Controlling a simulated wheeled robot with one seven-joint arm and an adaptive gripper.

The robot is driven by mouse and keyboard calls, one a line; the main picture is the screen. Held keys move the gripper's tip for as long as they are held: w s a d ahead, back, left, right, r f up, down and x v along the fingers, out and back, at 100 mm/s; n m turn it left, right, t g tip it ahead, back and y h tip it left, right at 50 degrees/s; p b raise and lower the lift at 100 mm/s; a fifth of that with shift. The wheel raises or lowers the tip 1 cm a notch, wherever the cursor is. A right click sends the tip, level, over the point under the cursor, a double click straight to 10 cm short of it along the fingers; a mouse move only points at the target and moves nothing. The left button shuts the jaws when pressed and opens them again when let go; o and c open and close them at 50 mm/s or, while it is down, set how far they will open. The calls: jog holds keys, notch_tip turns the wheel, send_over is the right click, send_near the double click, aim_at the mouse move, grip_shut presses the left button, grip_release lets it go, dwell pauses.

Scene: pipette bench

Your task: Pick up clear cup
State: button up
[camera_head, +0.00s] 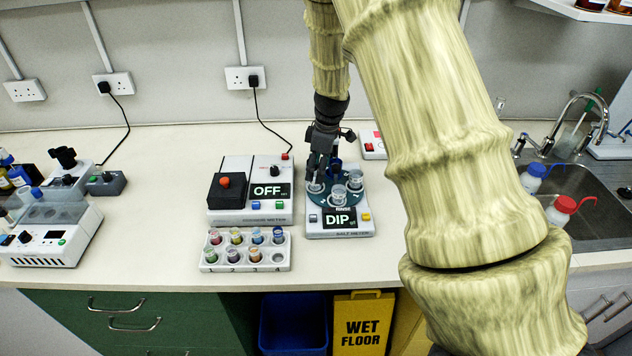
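Several clear cups stand on the dark round top of the salt meter (340,228), whose display reads DIP. One clear cup (338,193) is at the front, another clear cup (355,178) is at the right, and a third clear cup (316,186) is at the left. My gripper (319,172) points down at the left and back of the round top, just above the left cup. Its dark fingers overlap that cup's upper part from here. The fingertips are too small and dark to tell whether they are apart or touch the cup.
A meter (248,213) with an OFF display stands close on the left. A white rack (272,258) with several small coloured cups is in front. A sink (580,190) is at the right, other devices at the far left. The counter (155,200) between is clear.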

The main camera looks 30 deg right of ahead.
jog(key=shift+w+a+f+p, duration=0.15)
jog(key=shift+f+p, duration=0.45)
jog(key=shift+f, duration=0.6)
jog(key=shift+w+a+f+p, duration=0.15)
jog(key=shift+f+p, duration=0.4)
jog(key=shift+f, duration=0.65)
jog(key=shift+s, duration=0.1)
jog(key=c, duration=1.1)
